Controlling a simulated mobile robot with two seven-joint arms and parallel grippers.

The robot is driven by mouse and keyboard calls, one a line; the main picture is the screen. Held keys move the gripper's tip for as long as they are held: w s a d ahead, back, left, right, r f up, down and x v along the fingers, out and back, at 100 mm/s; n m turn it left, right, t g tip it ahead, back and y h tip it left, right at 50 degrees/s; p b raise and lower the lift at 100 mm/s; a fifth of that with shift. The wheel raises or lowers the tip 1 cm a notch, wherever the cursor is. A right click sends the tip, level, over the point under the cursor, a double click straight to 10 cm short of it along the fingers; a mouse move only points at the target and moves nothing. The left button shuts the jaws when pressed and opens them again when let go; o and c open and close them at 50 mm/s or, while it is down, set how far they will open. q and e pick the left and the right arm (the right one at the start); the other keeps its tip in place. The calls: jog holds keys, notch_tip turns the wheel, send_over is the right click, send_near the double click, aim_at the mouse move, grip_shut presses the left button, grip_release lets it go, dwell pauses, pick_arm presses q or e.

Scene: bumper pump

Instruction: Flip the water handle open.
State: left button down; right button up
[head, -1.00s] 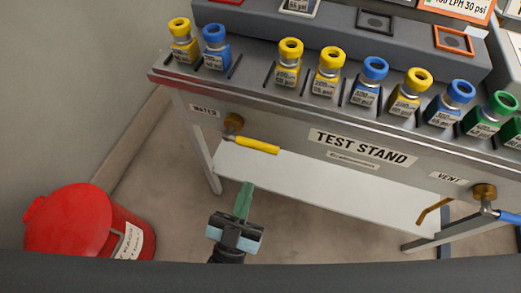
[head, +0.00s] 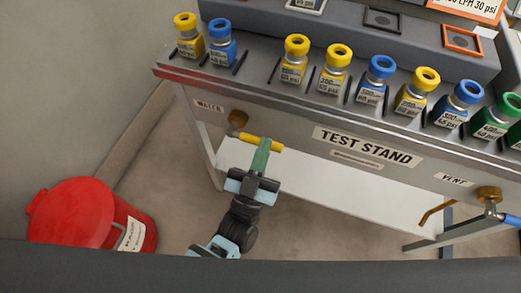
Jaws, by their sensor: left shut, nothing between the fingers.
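The water handle (head: 250,138) is a yellow lever on a brass valve (head: 238,118) at the front left of the test stand, beside the WATER label (head: 209,106). It points sideways to the right along the stand's front. My left gripper (head: 261,150) is shut and empty, its green fingers reaching up over the handle's right half and hiding part of it. Whether the fingers touch the handle I cannot tell. My right gripper is not in view.
The test stand's front panel (head: 296,133) carries several yellow, blue and green bottles above. A red bin (head: 75,222) stands on the floor at left. A vent valve (head: 487,193) with a blue handle is at right. A white lower shelf (head: 330,182) lies below the panel.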

pick_arm(q)
jog(key=shift+f, duration=0.4)
jog(key=shift+f, duration=0.1)
jog(key=shift+f+m+h, duration=0.2)
jog(key=shift+m+h, duration=0.2)
jog(key=shift+m, duration=0.3)
